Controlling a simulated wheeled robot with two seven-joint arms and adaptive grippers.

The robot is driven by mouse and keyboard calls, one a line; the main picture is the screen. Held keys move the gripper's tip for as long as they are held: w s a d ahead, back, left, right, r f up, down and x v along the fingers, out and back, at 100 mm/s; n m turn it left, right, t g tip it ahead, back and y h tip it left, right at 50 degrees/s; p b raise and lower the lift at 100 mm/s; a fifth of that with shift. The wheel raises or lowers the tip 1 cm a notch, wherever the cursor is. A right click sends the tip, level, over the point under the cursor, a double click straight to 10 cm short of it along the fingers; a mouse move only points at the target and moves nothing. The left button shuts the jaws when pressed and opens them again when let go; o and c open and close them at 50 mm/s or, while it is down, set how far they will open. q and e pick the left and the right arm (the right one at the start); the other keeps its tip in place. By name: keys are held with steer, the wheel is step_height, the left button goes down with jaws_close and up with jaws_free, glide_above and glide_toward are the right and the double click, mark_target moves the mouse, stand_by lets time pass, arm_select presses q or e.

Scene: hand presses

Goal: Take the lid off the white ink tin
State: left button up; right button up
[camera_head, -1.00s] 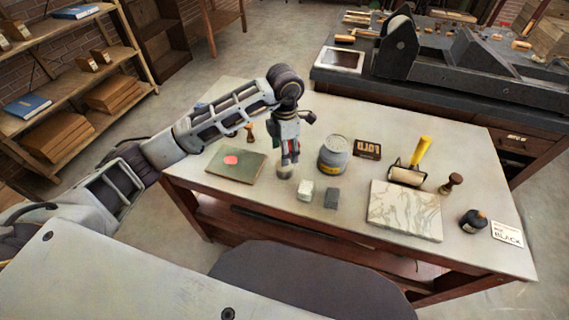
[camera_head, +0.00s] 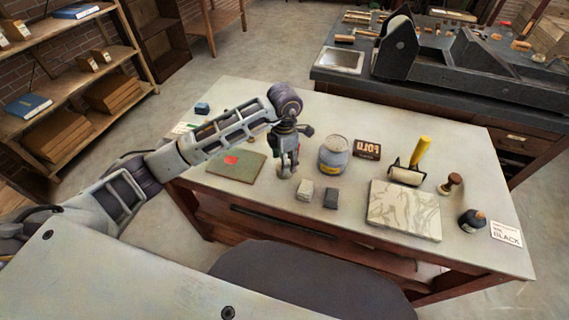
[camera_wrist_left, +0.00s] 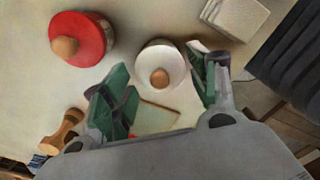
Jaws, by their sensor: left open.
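The white ink tin (camera_wrist_left: 147,58) shows in the left wrist view from above, with a round wooden knob (camera_wrist_left: 160,77) on its white lid. My left gripper (camera_wrist_left: 158,62) is open, with one green finger on each side of the tin and gaps to it. I cannot tell how high the fingertips are above the table. In the head view my left gripper (camera_head: 286,168) points down at the table, and the white tin is mostly hidden by it. My right gripper is not in view.
A red tin with a wooden knob (camera_wrist_left: 77,36) stands close by in the wrist view. A grey tin with a yellow label (camera_head: 334,156), a pale block (camera_head: 305,191), a dark block (camera_head: 330,198) and a green board with red ink (camera_head: 247,168) surround the gripper.

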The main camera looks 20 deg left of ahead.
arm_select(q)
steer(key=c, duration=1.3)
steer(key=shift+s, duration=0.1)
step_height(320, 180, up, 8)
steer(key=shift+r, duration=1)
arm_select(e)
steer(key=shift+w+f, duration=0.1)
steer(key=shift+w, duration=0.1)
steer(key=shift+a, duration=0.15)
